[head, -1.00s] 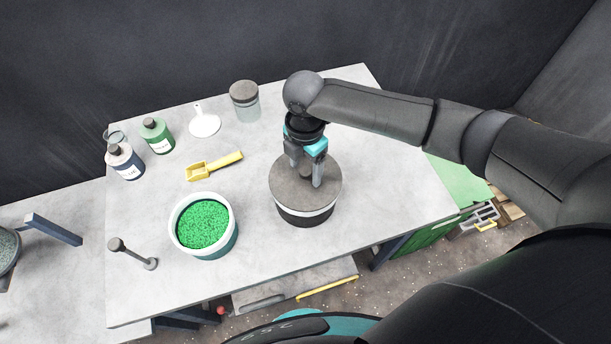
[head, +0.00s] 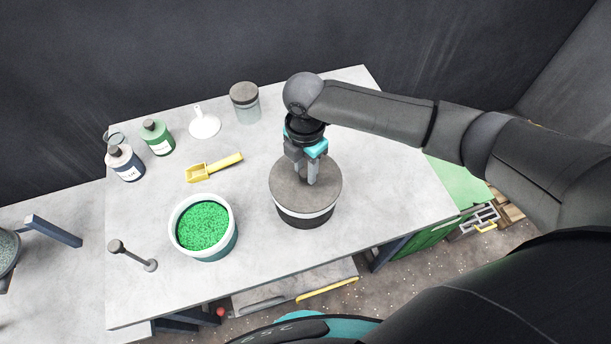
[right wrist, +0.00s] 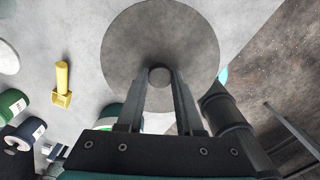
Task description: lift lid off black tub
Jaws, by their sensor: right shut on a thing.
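The black tub (head: 303,221) stands on the table, right of its middle, with a white band around its upper part. Its round grey-brown lid (head: 325,192) is on top of it, and no gap shows between them. My right gripper (head: 313,181) reaches down from above to the lid's middle. In the right wrist view its fingers (right wrist: 160,82) are shut on the small round knob (right wrist: 160,76) at the centre of the lid (right wrist: 190,40). My left gripper does not show.
A white tub of green granules (head: 203,226) stands left of the black tub. A yellow scoop (head: 213,167), a grey-lidded jar (head: 245,103), a white funnel (head: 204,124), a green bottle (head: 157,138) and a blue bottle (head: 125,163) stand or lie farther back. The table right of the black tub is clear.

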